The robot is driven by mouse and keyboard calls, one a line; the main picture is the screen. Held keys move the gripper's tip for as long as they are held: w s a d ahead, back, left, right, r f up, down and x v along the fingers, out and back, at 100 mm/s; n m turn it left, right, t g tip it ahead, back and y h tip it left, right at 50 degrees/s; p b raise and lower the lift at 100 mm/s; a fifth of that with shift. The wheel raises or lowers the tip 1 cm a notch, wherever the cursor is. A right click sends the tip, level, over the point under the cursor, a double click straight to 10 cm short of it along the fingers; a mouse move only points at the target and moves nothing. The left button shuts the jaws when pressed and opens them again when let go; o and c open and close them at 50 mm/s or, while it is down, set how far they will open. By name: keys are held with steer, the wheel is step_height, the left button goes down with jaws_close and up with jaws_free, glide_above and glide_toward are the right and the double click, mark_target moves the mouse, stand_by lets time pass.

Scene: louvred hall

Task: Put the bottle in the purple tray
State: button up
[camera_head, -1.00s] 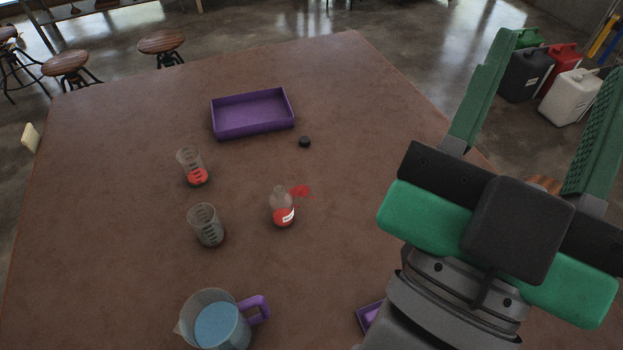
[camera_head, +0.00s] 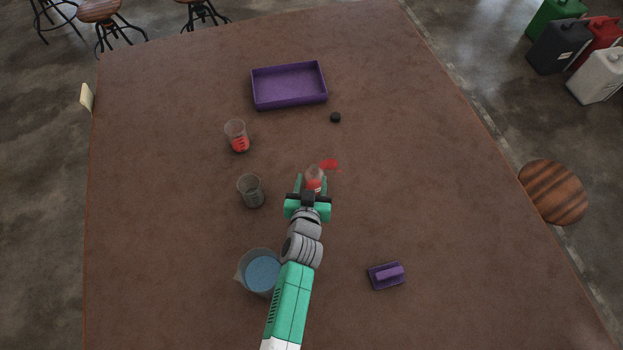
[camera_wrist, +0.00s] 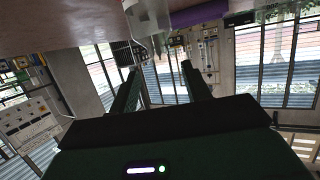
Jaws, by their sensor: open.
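The bottle (camera_head: 314,174) is clear with red contents and a pale label, and stands on the brown table in the head view. My gripper (camera_head: 313,183) is open, with its green fingers on either side of the bottle; I cannot tell whether they touch it. The purple tray (camera_head: 290,86) is empty and lies farther back on the table. In the wrist view, which looks upside down, a pale clear shape shows at the top edge beyond the fingers, and I cannot tell for sure if it is the bottle. A purple edge, likely the tray (camera_wrist: 200,13), shows beside it.
A beaker with red liquid (camera_head: 238,137) and an empty-looking beaker (camera_head: 251,191) stand left of the bottle. A jug of blue liquid (camera_head: 258,273) is beside my arm. A black cap (camera_head: 335,117), a red spill (camera_head: 330,164) and a small purple object (camera_head: 387,275) lie on the table.

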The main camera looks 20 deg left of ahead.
mark_target(314, 172)
steer(key=shift+w+a+f, duration=0.15)
steer(key=shift+w+f, duration=0.05)
steer(key=shift+w, duration=0.35)
steer(key=b+x, duration=0.3)
steer(key=x, duration=0.2)
steer(key=shift+w+f, duration=0.1)
jaws_close()
